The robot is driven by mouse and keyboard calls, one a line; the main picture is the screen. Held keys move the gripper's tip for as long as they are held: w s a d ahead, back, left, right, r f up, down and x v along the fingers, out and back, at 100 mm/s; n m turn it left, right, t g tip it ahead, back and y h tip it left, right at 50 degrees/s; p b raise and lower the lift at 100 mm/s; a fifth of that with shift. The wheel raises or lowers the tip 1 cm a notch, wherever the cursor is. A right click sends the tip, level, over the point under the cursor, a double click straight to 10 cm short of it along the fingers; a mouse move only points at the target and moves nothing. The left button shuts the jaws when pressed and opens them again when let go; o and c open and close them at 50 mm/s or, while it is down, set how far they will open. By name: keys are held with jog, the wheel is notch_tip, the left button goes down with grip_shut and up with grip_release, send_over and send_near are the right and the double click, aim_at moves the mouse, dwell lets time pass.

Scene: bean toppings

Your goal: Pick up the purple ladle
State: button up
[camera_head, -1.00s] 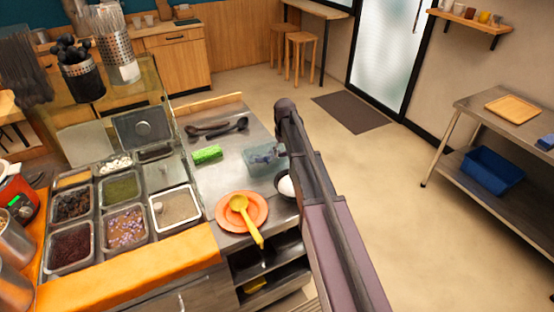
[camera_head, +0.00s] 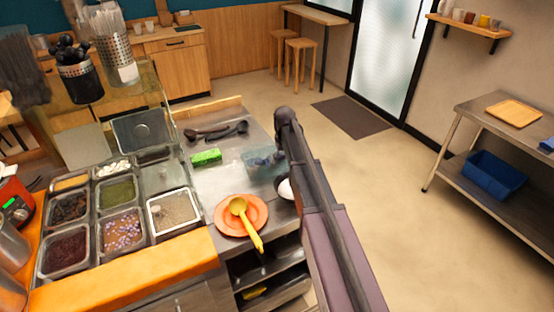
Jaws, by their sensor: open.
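I cannot make out a purple ladle in this view. A yellow ladle (camera_head: 238,206) lies on an orange plate (camera_head: 221,225) at the counter's front. Two dark ladles or spoons (camera_head: 217,132) lie at the back of the counter; their exact colour is hard to tell. My dark arm rises from the bottom right across the counter's right edge. Its end hides my gripper, so its fingers cannot be made out. A bluish translucent container (camera_head: 256,160) sits just left of the arm, with unclear dark shapes at it. No ladle is seen held.
A green sponge (camera_head: 206,157) lies mid-counter. A white rounded thing in a dark bowl (camera_head: 286,194) is partly behind my arm. Topping pans (camera_head: 122,188) fill the left. Holders with utensils (camera_head: 81,82) stand above. Open floor (camera_head: 410,225) lies right, before a metal table (camera_head: 487,118).

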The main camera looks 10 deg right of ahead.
grip_shut()
jog(key=shift+r, duration=0.15)
notch_tip(320, 180, up, 10)
jog(key=p, duration=1)
dwell(0.8)
